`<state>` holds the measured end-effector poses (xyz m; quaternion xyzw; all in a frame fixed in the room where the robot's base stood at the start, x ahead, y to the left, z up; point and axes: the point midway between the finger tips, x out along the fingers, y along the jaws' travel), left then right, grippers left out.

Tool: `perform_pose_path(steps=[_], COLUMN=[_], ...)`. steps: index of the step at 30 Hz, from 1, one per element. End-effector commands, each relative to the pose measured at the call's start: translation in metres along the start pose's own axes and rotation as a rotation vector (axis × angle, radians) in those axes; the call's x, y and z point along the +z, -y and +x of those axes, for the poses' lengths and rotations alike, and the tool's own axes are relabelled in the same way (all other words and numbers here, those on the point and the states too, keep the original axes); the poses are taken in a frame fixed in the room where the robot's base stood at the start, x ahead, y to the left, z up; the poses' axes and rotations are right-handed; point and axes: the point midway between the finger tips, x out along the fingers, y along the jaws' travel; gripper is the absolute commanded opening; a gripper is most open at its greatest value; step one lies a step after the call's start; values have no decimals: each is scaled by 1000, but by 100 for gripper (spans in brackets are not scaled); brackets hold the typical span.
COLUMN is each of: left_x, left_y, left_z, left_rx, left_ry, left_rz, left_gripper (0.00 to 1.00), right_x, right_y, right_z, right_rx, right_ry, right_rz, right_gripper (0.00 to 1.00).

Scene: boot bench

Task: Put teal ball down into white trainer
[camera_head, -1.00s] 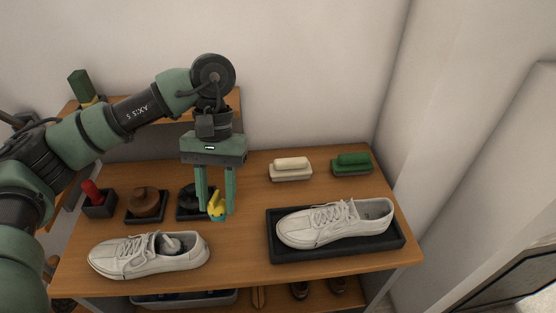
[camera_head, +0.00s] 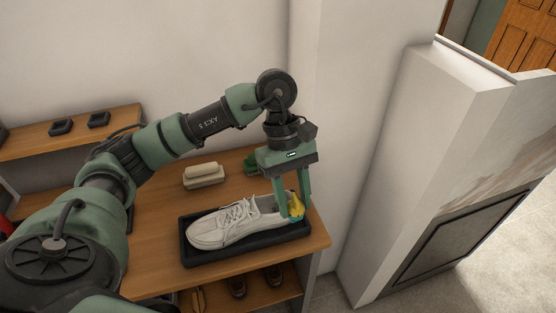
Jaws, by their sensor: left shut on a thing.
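The white trainer (camera_head: 225,230) lies on a black tray (camera_head: 196,258) on the wooden bench, its toe to the left and its heel to the right. My left gripper (camera_head: 294,212) points down at the trainer's heel end. The ball shows between the fingers at the heel opening. I cannot tell whether it is inside the opening or just above it. My right gripper is not in view.
A cream brush (camera_head: 203,175) stands behind the tray. A green brush (camera_head: 250,162) is partly hidden by my gripper. Brown shoes (camera_head: 237,287) are on the shelf below. A white wall (camera_head: 345,130) stands close to the bench's right end.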

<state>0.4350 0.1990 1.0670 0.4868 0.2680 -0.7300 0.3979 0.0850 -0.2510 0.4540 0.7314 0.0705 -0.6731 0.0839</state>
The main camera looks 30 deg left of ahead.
Motion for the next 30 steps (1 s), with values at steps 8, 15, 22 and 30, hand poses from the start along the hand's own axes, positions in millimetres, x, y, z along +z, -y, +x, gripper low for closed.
perform_pose_path(steps=[8, 15, 22, 30], left_x=[-35, -58, -66, -73], left_y=[13, 23, 26, 26], left_z=[-28, -54, -60, -42], left_rx=[324, 502, 551, 549], left_ry=[-4, -3, 0, 0], left_rz=[-782, -1204, -1326, -1326], left_gripper=[5, 5, 5, 5], right_x=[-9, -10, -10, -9], right_y=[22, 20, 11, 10], right_z=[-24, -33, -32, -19], right_rx=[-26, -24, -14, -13], right_ry=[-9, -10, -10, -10], right_rz=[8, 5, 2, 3], right_gripper=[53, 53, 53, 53])
